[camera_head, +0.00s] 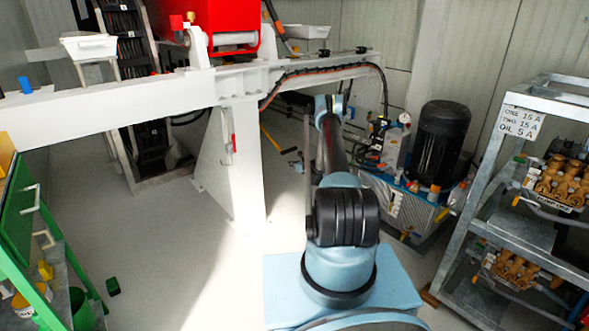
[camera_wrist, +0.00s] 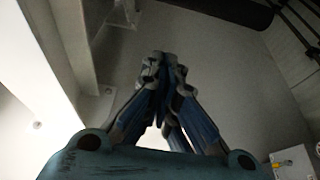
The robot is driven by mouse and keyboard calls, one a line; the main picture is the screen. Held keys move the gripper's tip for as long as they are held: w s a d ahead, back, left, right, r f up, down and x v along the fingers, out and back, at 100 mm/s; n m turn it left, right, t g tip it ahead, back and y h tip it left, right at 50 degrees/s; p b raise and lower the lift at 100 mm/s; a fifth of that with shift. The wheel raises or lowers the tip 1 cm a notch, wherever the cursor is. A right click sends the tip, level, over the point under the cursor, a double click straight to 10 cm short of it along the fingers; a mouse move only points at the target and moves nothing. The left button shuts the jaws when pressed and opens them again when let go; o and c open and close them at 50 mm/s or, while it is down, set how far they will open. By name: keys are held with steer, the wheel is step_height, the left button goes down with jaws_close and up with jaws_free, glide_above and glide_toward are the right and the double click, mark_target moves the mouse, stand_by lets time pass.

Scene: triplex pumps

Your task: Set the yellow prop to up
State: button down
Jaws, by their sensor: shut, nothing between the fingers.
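A thin yellow bar (camera_head: 271,139), which looks like the yellow prop, slants down to the right behind the white post, under the white beam. A dark piece shows near its lower end. The bar stands to the left of my arm. My gripper (camera_wrist: 163,62) is shut and empty in the wrist view, with its blue and grey fingers together at the tips. In the head view my arm reaches away under the beam and hides the fingers. The wrist view shows a small yellow piece (camera_wrist: 284,163) on a pale block at lower right; I cannot tell if it belongs to the prop.
The white beam (camera_head: 130,108) and its post (camera_head: 243,165) stand left of my arm. A pump unit with a black motor (camera_head: 440,140) is close on the right. A metal rack (camera_head: 500,190) is at far right, a green cart (camera_head: 35,235) at left.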

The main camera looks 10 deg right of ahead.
steer(key=shift+w+a+r, duration=0.55)
steer(key=shift+w+r, duration=0.1)
steer(key=shift+w, duration=0.25)
steer(key=shift+w+a+r, duration=0.55)
steer(key=shift+w+r, duration=0.05)
steer(key=shift+w, duration=0.25)
steer(key=shift+d, duration=0.1)
